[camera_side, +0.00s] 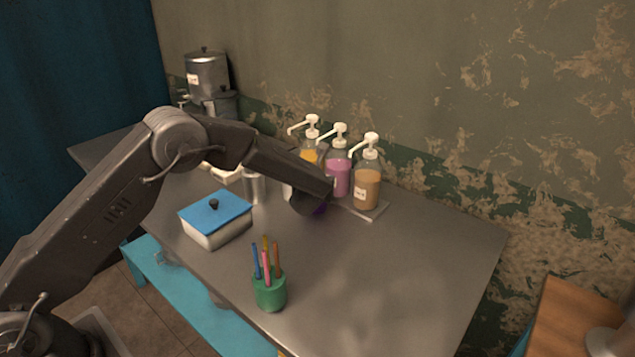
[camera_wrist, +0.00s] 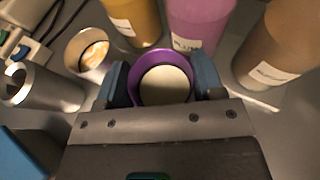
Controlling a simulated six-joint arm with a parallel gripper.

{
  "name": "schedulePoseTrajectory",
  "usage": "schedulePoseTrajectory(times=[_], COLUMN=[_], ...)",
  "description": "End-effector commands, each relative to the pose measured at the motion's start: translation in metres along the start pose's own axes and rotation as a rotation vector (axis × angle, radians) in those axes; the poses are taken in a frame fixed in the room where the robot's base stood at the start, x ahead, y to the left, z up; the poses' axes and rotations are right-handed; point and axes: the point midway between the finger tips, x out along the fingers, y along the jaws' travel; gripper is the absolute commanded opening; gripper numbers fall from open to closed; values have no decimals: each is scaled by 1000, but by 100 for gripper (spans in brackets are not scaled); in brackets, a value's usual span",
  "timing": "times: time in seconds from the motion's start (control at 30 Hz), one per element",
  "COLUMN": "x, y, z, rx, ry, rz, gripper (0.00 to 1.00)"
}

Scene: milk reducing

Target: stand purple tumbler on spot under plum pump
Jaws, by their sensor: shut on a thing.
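The purple tumbler (camera_wrist: 164,57) is between the two fingers of my gripper (camera_wrist: 162,83) in the wrist view, which is shut on it. Its pale inside shows from above. In the side view only a sliver of the purple tumbler (camera_side: 320,209) shows below my gripper (camera_side: 312,203). The plum pump (camera_side: 338,170) is a clear bottle of pinkish-purple liquid with a white pump top, just behind my gripper. Its labelled body stands right beyond the tumbler in the wrist view (camera_wrist: 203,22). The spot under its spout is hidden by my gripper and the tumbler.
An orange-yellow pump (camera_side: 309,152) stands left of the plum one, a tan pump (camera_side: 367,186) right. A metal cup (camera_wrist: 42,88) and an orange-and-white-filled cup (camera_wrist: 93,56) are close left. A blue-lidded box (camera_side: 216,219) and green pen holder (camera_side: 269,291) stand in front. The table's right side is clear.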

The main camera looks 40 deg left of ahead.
Motion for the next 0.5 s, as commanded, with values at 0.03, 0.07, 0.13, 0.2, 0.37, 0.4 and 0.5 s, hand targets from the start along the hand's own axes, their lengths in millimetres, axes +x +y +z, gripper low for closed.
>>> schedulePoseTrajectory(times=[0.03,0.07,0.13,0.2,0.37,0.4,0.5], x=[0,1,1,1,1,1,1], y=[0,0,0,0,0,0,0], z=[-1,-2,-2,-2,-2,-2,-2], rx=[0,0,0,0,0,0,0], ry=[-1,-1,0,0,1,1,1], rz=[0,0,0,0,0,0,0], gripper=[33,33,66,72,88,88,88])
